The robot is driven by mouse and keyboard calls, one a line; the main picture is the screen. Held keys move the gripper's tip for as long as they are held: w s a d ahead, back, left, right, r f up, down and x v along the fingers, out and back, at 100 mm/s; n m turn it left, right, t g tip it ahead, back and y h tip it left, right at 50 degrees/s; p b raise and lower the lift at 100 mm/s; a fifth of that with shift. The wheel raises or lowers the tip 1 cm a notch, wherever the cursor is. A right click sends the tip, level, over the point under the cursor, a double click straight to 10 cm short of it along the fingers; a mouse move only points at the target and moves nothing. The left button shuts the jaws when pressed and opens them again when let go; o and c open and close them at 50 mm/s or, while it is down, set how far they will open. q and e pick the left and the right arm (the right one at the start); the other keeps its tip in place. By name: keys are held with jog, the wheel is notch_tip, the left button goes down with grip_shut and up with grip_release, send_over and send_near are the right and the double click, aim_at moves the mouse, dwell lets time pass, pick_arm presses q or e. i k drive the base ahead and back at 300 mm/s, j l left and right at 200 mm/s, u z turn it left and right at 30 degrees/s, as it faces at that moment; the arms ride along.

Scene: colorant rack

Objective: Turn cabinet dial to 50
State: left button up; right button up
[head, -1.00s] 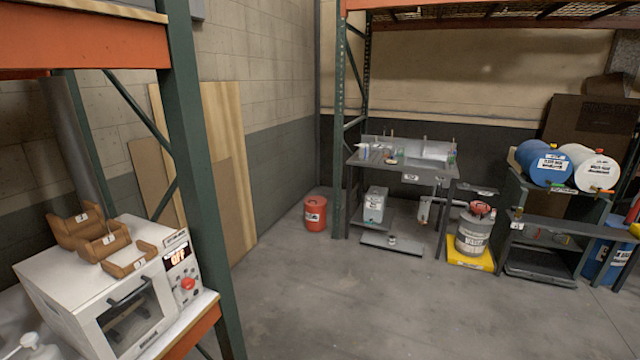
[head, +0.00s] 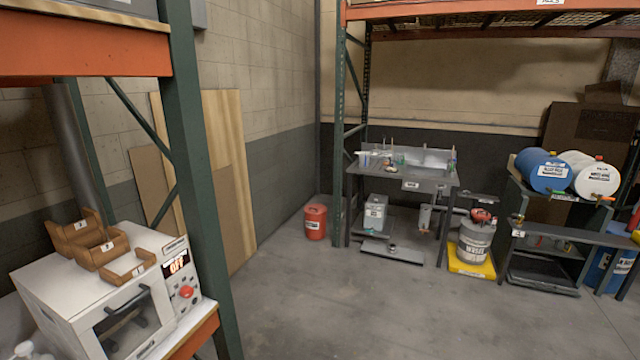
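A white cabinet (head: 62,297) with a windowed front door and dark handle stands on an orange-edged rack shelf at the lower left of the head view. Its right-hand control panel has a lit display (head: 175,263) that reads OFF. Below the display is a red round dial (head: 186,291); its pointer setting is too small to read. Neither of my grippers shows in the head view.
Several brown wooden bins (head: 98,250) sit on the cabinet. A green rack post (head: 200,180) stands right beside its panel. The concrete floor (head: 340,300) is clear toward a workbench (head: 405,183), red bucket (head: 316,222) and grey waste can (head: 474,242).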

aim_at(186, 292)
jog(key=u, duration=1.45)
